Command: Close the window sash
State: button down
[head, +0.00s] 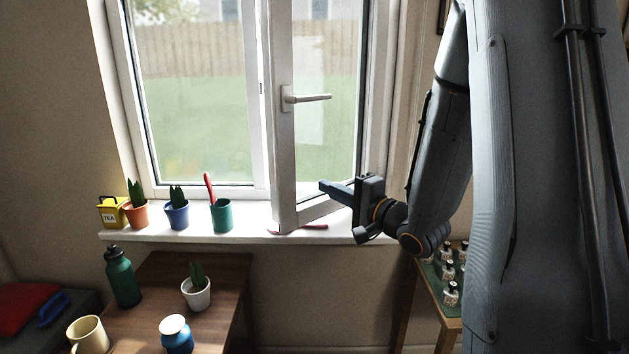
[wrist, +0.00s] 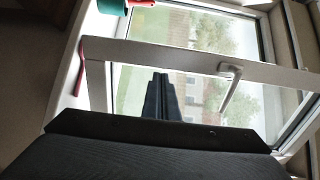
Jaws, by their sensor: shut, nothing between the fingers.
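The window sash (head: 283,165) is a white framed pane that stands ajar, swung into the room over the sill. Its white handle (head: 306,97) sticks out to the right from the sash's left upright; the handle also shows in the wrist view (wrist: 230,88). My gripper (head: 324,187) is shut and empty, at the right of the sash near its bottom rail. In the wrist view the shut fingers (wrist: 160,78) point at the sash pane. I cannot tell whether they touch it. The sash's right edge is partly hidden by my arm.
On the sill (head: 250,237) stand a yellow tea tin (head: 111,212), an orange plant pot (head: 136,214), a blue plant pot (head: 177,214) and a green cup (head: 221,215). A red object (head: 313,226) lies under the sash. A brown table (head: 150,275) stands below.

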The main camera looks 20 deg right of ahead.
jog(key=p, duration=0.3)
send_near(290, 169)
jog(key=x, duration=0.5)
jog(key=shift+a, duration=0.2)
jog(key=shift+w+a, duration=0.2)
jog(key=shift+w, duration=0.4)
jog(key=shift+w, duration=0.15)
